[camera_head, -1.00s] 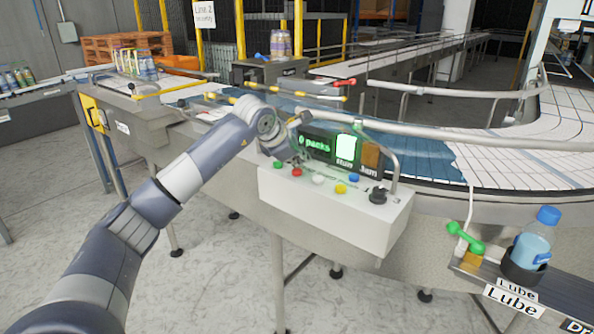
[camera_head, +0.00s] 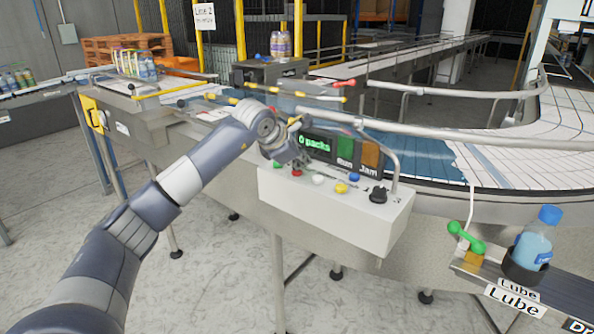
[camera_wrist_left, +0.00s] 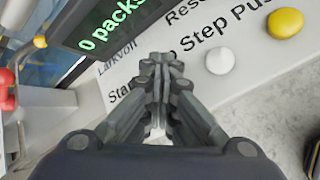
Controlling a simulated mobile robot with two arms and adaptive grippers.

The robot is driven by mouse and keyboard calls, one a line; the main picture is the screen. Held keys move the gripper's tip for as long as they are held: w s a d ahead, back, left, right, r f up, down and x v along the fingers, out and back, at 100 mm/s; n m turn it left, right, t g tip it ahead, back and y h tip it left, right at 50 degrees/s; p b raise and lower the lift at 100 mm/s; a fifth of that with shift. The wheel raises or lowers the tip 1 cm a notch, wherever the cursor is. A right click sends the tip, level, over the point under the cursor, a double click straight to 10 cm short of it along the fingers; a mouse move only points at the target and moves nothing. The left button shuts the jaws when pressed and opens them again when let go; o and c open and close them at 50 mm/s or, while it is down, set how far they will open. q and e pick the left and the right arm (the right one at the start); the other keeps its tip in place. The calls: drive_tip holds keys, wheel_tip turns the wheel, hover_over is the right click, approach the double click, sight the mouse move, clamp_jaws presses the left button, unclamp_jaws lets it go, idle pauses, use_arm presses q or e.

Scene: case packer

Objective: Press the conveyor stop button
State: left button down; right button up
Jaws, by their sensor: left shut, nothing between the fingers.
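The red button (camera_head: 297,173) sits on the sloped top of the white control box (camera_head: 325,213), between a green button (camera_head: 277,165) and a white button (camera_head: 317,180). My left gripper (camera_head: 299,164) is shut and empty, with its fingertips right at the red button. In the left wrist view its shut fingers (camera_wrist_left: 160,62) cover the red button and part of the labels; "Step" shows beside them. I cannot see the exact contact point. The display (camera_head: 315,144) reads "0 packs". The green Run lamp (camera_head: 345,146) is dim. My right gripper is not in view.
A yellow button (camera_head: 340,188), a blue button (camera_head: 354,177) and a black knob (camera_head: 378,194) are also on the box. A bent metal rail (camera_head: 390,160) rises behind it. The conveyor (camera_head: 420,158) runs behind; a blue bottle (camera_head: 535,238) stands at right.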

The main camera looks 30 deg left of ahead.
sight(299, 172)
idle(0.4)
use_arm(q)
drive_tip(key=shift+r+p, duration=0.75)
drive_tip(key=shift+r, duration=0.1)
drive_tip(key=shift+r, duration=0.15)
wheel_tip(299, 172, up, 5)
drive_tip(key=p, duration=0.3)
drive_tip(key=shift+p, duration=0.35)
